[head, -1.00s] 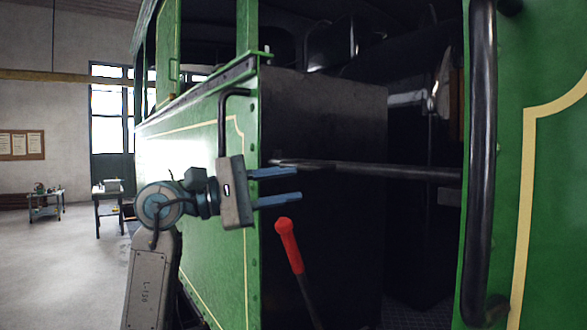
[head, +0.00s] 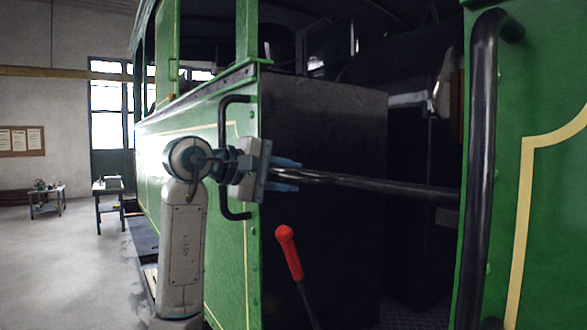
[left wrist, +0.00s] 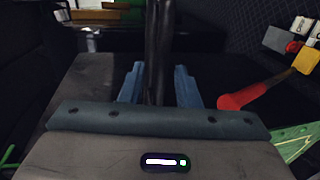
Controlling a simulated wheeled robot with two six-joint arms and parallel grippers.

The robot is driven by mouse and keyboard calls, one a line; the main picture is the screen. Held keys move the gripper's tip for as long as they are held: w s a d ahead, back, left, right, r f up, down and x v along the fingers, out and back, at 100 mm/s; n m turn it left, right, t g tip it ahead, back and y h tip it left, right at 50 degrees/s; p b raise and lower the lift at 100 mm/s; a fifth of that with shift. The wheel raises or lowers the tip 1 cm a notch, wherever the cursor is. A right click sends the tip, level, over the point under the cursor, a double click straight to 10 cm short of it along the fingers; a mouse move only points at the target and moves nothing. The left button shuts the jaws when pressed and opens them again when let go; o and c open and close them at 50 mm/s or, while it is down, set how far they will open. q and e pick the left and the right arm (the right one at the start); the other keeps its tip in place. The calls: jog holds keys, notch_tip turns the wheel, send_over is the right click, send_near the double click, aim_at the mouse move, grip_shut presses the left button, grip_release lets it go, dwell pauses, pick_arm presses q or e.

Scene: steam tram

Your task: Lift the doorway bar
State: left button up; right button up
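The doorway bar (head: 385,186) is a dark round rod running nearly level across the cab doorway, from the dark panel at left to the green door post at right. My left gripper (head: 284,175) is at the bar's left end, with its blue fingers above and below the bar. The bar's left end is hidden by the gripper. My right gripper is not in view.
A red-handled lever (head: 287,248) stands below the bar; it also shows in the left wrist view (left wrist: 240,98). Black handrails flank the doorway at left (head: 223,150) and right (head: 481,160). Work tables (head: 108,190) stand far left, with open floor before them.

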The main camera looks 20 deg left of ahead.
pick_arm(q)
jog(key=shift+x, duration=0.8)
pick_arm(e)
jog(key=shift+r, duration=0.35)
pick_arm(q)
grip_shut()
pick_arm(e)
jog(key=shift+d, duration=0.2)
